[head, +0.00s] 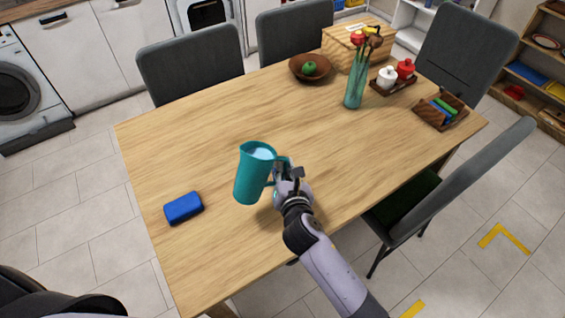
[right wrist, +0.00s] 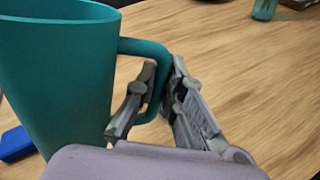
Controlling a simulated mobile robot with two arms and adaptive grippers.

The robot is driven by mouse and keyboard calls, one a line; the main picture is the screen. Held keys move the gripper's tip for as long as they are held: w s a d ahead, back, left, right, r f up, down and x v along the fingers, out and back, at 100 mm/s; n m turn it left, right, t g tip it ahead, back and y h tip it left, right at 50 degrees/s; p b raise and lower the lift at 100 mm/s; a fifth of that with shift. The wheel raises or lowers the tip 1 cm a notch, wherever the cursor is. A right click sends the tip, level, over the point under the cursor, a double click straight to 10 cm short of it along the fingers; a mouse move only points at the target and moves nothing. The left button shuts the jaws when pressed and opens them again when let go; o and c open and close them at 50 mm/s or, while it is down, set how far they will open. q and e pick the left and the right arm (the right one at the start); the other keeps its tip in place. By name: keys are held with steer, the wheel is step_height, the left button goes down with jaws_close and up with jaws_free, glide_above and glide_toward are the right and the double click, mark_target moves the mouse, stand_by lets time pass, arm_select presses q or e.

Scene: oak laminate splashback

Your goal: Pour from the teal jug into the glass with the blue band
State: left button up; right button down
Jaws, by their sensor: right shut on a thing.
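The teal jug (head: 253,178) is near the middle of the table in the head view, roughly upright, with pale liquid showing inside its rim. My right gripper (head: 283,174) is shut on the jug's handle, at the jug's right side. In the right wrist view the jug (right wrist: 55,75) fills the left, and the fingers of the gripper (right wrist: 160,105) close around its handle. The jug's base is hidden there, and I cannot tell its height above the table. I do not make out a glass with a blue band in either view. My left gripper is not in view.
A blue block-like thing (head: 183,208) lies left of the jug on the wooden table (head: 210,120). Toward the back are a bowl with a green fruit (head: 309,67), a tall teal vase (head: 354,92), red and white pots (head: 395,75) and a wooden box (head: 440,111). Chairs surround the table.

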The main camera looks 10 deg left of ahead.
steer(key=shift+w+d+r+m+g+p, duration=0.15)
steer(key=shift+w+r+m+g+p, duration=0.4)
steer(key=shift+p, duration=1.05)
stand_by(0.9)
steer(key=shift+s+f+m+g+y, duration=0.15)
steer(key=shift+s+f+m+g, duration=0.1)
steer(key=shift+f+g, duration=0.2)
steer(key=shift+s+f+m+g+y, duration=0.1)
steer(key=shift+f+m+g+y, duration=0.1)
steer(key=shift+f+g, duration=0.15)
stand_by(1.1)
steer(key=shift+s+a+f+m+g+y, duration=0.25)
steer(key=shift+s+f+m+g+y, duration=0.15)
steer(key=shift+f, duration=0.2)
stand_by(1.7)
steer(key=shift+w+r, duration=0.1)
